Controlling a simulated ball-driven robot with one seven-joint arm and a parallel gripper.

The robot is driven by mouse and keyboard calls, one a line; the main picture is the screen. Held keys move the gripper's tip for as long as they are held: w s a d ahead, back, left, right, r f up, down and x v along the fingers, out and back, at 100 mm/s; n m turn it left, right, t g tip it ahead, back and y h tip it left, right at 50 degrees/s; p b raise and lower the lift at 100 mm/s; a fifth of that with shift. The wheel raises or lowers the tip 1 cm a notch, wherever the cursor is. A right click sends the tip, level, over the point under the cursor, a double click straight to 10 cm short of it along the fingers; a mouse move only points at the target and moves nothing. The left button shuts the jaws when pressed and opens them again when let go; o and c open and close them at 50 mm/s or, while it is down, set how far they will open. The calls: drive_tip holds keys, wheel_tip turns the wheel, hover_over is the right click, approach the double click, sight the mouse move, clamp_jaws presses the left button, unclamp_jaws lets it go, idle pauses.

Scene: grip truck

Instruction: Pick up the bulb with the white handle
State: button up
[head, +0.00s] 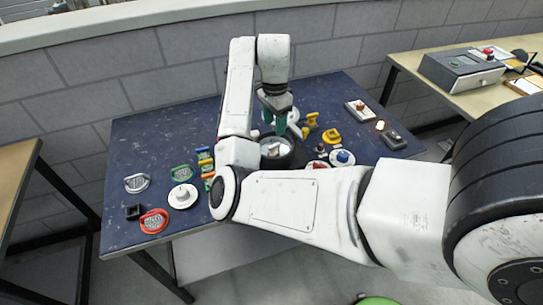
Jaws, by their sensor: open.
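My gripper (280,125) has teal fingers and points down over the blue table. It is open, directly above a dark round bowl (278,163). A small white object (274,149) lies in the bowl, below the fingers. It is too small to tell whether this is the bulb with the white handle. A small glowing bulb-like thing (380,125) stands at the right of the table; I cannot make out a handle on it. My forearm covers part of the table's front.
Yellow pieces (331,136), a white disc with a blue knob (342,158) and a white box with a red button (362,110) lie right of the bowl. Coloured pieces (205,157) and a white knobbed disc (183,196) lie left. The table's back left (150,135) is clear.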

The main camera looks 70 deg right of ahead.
hover_over(274, 145)
wheel_tip(274, 145, down, 5)
drive_tip(key=shift+s+a+r, duration=0.1)
drive_tip(key=shift+a, duration=0.05)
drive_tip(key=shift+f+p, duration=0.35)
drive_tip(key=shift+f, duration=2.65)
clamp_jaws()
